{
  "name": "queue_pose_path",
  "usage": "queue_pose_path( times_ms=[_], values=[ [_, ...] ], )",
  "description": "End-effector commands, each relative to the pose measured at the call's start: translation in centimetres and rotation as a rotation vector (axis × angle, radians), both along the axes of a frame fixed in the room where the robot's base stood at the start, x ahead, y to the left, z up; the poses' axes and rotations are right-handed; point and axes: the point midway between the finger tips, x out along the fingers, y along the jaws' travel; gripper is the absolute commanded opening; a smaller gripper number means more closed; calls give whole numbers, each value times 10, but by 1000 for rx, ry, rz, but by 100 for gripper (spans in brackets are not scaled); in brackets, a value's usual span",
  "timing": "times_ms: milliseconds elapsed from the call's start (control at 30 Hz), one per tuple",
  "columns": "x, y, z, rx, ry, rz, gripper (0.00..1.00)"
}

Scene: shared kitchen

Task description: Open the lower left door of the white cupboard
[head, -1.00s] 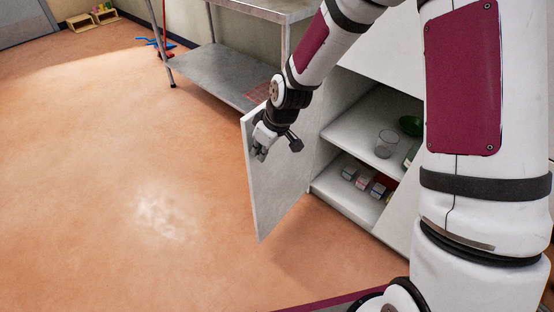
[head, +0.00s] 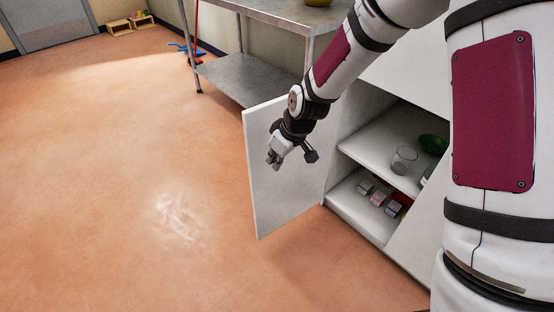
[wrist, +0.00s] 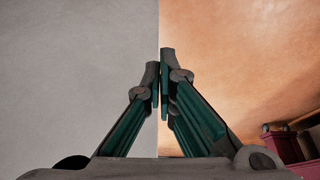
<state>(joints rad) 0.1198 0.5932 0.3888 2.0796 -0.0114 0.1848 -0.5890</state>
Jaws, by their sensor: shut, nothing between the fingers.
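The lower left door (head: 262,190) of the white cupboard (head: 372,108) stands swung wide open in the head view. Its inside face is toward the cupboard opening. My gripper (head: 272,162) is shut and empty, in front of the door's inner face in the picture. In the wrist view my gripper (wrist: 160,70) has its fingertips together, in line with the door's edge. The door (wrist: 75,70) fills the left of that view and the floor fills the right. I cannot tell whether the fingers touch the door.
Inside the cupboard are a glass (head: 403,160), a green bowl (head: 432,144) and several small boxes (head: 378,199) on two shelves. A metal table (head: 245,80) stands behind the door. The orange floor (head: 110,180) to the left is clear.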

Motion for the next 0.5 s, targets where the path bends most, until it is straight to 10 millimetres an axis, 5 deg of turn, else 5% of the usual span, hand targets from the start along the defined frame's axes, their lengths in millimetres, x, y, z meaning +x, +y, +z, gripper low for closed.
queue_pose_path(
  times_ms=[500],
  values=[
    [-18,-11,55,-1,-2,-1,0]
  ],
)
